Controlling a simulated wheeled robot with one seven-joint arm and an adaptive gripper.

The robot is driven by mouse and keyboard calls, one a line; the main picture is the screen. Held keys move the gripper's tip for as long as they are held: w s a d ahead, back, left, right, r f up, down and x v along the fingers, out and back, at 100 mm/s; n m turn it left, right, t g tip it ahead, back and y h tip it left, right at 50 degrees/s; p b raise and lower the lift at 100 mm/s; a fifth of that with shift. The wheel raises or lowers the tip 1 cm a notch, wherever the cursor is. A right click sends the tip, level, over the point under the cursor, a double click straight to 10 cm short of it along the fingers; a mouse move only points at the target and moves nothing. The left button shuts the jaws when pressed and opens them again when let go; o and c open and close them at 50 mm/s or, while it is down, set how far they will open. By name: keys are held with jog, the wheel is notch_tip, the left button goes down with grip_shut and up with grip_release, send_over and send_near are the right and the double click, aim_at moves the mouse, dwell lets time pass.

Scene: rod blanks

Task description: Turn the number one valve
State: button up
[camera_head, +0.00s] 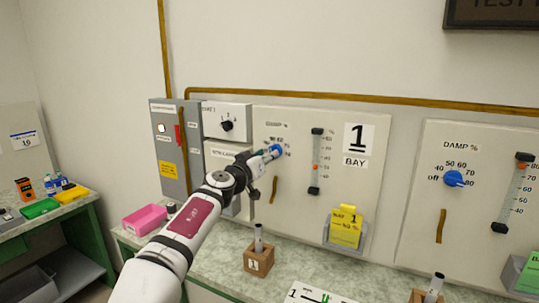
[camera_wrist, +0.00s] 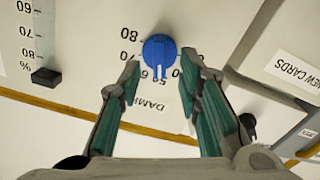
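The bay 1 valve is a round blue knob (camera_wrist: 160,50) on the panel's DAMP % dial, with its pointer towards the bottom of the wrist view. In the head view the knob (camera_head: 276,150) is partly hidden by my gripper (camera_head: 267,156). In the wrist view my gripper (camera_wrist: 161,68) is open, with one green-padded finger on each side of the knob's lower part. I see narrow gaps beside the knob; contact is not clear. My gripper holds nothing.
A sliding gauge (camera_head: 316,160) stands right of the knob, near the "1 BAY" sign (camera_head: 358,139). A second panel with another blue knob (camera_head: 453,179) is further right. Below are a wooden block (camera_head: 258,262) with a rod and a yellow card (camera_head: 345,230). A grey box (camera_head: 168,150) stands left.

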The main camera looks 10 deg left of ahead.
jog(key=shift+x, duration=1.35)
jog(key=shift+c, duration=0.6)
grip_shut()
jog(key=shift+n, duration=0.3)
jog(key=shift+a+f+n+p, duration=0.1)
jog(key=shift+n+p, duration=0.55)
jog(key=shift+n, duration=3.2)
jog(key=shift+a+n+p, duration=0.1)
jog(key=shift+n+p, duration=0.5)
jog(key=shift+n, duration=3.25)
